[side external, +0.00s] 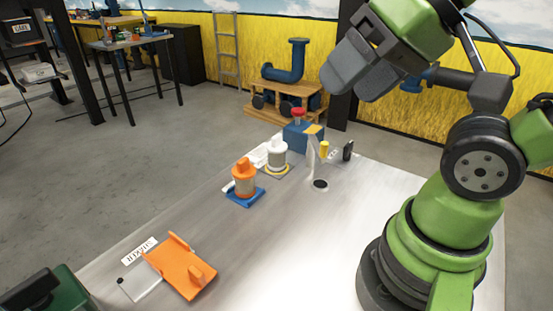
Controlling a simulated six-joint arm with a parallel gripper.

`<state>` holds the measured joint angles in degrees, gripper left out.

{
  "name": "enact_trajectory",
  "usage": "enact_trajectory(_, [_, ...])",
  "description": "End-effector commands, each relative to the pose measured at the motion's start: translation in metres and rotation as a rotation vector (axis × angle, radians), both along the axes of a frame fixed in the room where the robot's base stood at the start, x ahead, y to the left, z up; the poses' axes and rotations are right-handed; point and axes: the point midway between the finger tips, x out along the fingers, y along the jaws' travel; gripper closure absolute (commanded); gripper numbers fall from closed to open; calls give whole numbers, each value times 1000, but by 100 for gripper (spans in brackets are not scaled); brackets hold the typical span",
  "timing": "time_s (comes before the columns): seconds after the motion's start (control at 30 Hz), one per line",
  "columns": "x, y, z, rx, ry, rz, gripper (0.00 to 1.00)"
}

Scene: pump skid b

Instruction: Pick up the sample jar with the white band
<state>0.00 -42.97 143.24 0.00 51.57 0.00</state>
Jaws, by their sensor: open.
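The jar with the white band (277,153) stands upright on a yellow-edged pad on the bench, left of centre at the far end. A similar jar with an orange top and band (244,178) stands nearer on a blue pad (244,199). My gripper (350,78) is raised high above the bench's far right part, to the right of both jars and apart from them. It is open and holds nothing that I can see.
A blue block with a red knob (298,127), a small stand with a yellow part (320,160) and a black upright piece (348,150) are behind and right of the jars. An orange bracket (180,265) lies at the near left. The bench middle (285,235) is clear.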

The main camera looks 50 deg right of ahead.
Motion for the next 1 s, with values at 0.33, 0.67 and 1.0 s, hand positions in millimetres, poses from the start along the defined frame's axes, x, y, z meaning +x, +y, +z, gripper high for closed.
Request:
enact_trajectory(0.33, [28, -9, 11, -54, 56, 21, 36])
enact_trajectory(0.67, [137, -63, 2, -211, 271, 131, 36])
enact_trajectory(1.0, [218, -146, -86, -280, 499, 270, 36])
